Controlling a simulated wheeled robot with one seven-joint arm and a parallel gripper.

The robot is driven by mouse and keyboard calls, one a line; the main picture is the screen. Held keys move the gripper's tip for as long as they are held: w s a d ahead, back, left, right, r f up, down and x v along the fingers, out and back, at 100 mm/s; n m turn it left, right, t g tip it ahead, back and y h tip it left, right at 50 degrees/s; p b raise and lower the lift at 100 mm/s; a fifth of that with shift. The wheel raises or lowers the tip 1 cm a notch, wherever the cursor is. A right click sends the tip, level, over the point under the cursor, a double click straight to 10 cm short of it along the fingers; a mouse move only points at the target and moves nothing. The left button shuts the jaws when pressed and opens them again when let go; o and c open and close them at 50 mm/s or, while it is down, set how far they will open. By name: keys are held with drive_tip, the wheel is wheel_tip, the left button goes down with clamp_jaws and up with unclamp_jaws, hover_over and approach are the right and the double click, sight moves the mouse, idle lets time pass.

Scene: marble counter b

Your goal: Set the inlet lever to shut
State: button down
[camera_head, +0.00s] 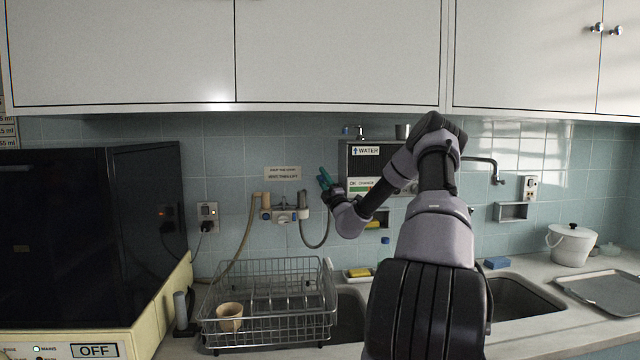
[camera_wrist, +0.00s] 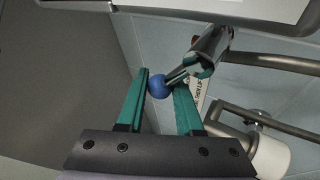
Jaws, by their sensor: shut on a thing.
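The inlet lever ends in a round blue knob (camera_wrist: 157,86) on a short metal stem. The stem joins a chrome valve body (camera_wrist: 208,52) in the wrist view. My gripper (camera_wrist: 160,84) has its two teal fingers on either side of the knob and is shut on it. In the head view my gripper (camera_head: 325,178) is at the left side of the dark water unit (camera_head: 361,158), in front of the tiled wall. The lever cannot be made out there, and its marked positions are not readable.
A wall fitting with hoses (camera_head: 285,214) is just below and left of my gripper. A wire dish rack (camera_head: 268,305) holding a cup (camera_head: 230,316) stands below on the counter. White cupboards (camera_head: 340,50) hang above. A black appliance (camera_head: 70,235) stands at left.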

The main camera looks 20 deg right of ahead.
drive_tip(key=m+h, duration=0.2)
drive_tip(key=d+m+h, duration=0.1)
drive_tip(key=m+h, duration=0.1)
drive_tip(key=r+m+h, duration=0.1)
drive_tip(key=m+h, duration=0.1)
drive_tip(key=m, duration=0.1)
drive_tip(key=shift+s+d+r, duration=0.1)
drive_tip(key=shift+s+d, duration=0.15)
drive_tip(key=shift+d, duration=0.1)
drive_tip(key=shift+s+d+r+m+g+h, duration=0.15)
drive_tip(key=shift+d+m+g+h, duration=0.25)
drive_tip(key=shift+m+h, duration=1.1)
drive_tip(key=shift+s+d+r+m+g+h, duration=0.1)
drive_tip(key=shift+d+m+g+h, duration=0.35)
drive_tip(key=shift+m+h, duration=1.05)
drive_tip(key=shift+s+d+r+m+g+h, duration=0.15)
drive_tip(key=shift+d+m+g+h, duration=0.25)
drive_tip(key=shift+m+h, duration=1.05)
drive_tip(key=shift+m+y, duration=0.45)
drive_tip(key=shift+m, duration=0.3)
drive_tip(key=c, duration=0.6)
unclamp_jaws()
drive_tip(key=shift+o, duration=0.2)
drive_tip(key=v, duration=1)
drive_tip(key=shift+s+a+f, duration=0.2)
drive_tip(key=shift+s, duration=0.1)
